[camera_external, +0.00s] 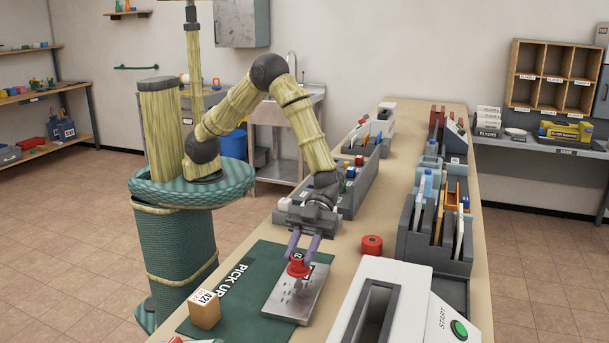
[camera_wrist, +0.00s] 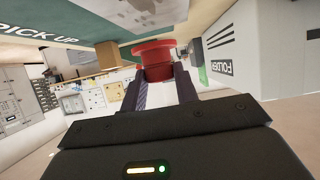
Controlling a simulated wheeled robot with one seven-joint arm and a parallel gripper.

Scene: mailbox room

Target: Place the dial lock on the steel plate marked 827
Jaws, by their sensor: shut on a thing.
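My gripper (camera_external: 299,252) points down and is shut on a round red thing (camera_external: 298,269), which appears to be the dial lock. The red thing also shows between the fingers in the wrist view (camera_wrist: 152,52); no dial face or numbers can be made out. The steel plate (camera_external: 290,300) lies on the green mat at the front of the counter, and the held thing is over its far part. I cannot tell whether it touches the plate. No 827 marking can be read on the plate.
The green PICK UP mat (camera_external: 240,312) holds a tan box marked 421 (camera_external: 205,307). A red roll (camera_external: 372,246) stands right of the plate. A white machine with a slot and green button (camera_external: 459,328) is at front right. Grey sorters (camera_external: 438,230) line the counter behind.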

